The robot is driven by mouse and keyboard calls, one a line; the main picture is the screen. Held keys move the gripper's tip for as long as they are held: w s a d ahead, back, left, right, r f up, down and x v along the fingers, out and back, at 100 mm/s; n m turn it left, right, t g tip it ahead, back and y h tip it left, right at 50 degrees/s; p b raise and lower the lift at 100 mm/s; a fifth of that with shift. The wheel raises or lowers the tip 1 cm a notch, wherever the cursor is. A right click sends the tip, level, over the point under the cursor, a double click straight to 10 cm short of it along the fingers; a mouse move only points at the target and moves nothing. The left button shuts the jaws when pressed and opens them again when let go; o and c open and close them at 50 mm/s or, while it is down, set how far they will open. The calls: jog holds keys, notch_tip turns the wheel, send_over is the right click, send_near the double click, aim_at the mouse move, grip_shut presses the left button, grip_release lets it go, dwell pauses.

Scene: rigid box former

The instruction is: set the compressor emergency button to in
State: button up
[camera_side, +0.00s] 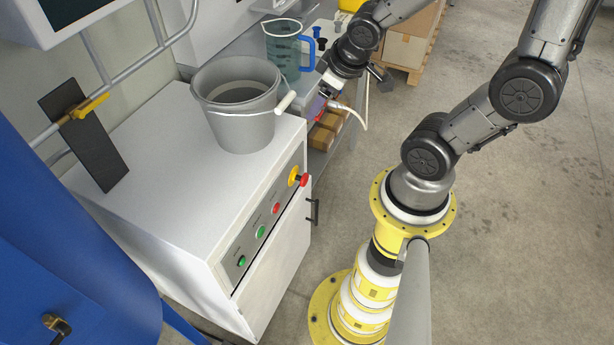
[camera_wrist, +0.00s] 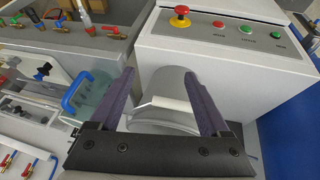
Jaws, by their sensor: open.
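The emergency button (camera_side: 304,180) is a red mushroom cap on a yellow collar, at the top end of the control panel on the white compressor cabinet (camera_side: 185,215). In the wrist view, the button (camera_wrist: 181,10) is near the top edge, with its red cap standing clear of the yellow collar. My gripper (camera_wrist: 159,74) is open, with nothing held between its two dark fingers. The button lies beyond the fingertips in that view, apart from them. In the side view, my wrist is behind the cabinet, near the blue-handled jug, and the fingers are hard to make out.
A grey bucket (camera_side: 240,110) with a white handle grip stands on the cabinet; it shows between my fingers in the wrist view (camera_wrist: 170,85). A clear jug (camera_side: 283,50) stands behind it. A red button (camera_side: 276,208) and green ones share the panel.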

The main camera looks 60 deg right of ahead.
notch_tip(320, 180, down, 8)
jog(key=d, duration=0.2)
jog(key=y, duration=0.2)
send_near(307, 177)
jog(key=x, duration=1)
jog(key=shift+r, duration=0.1)
grip_shut()
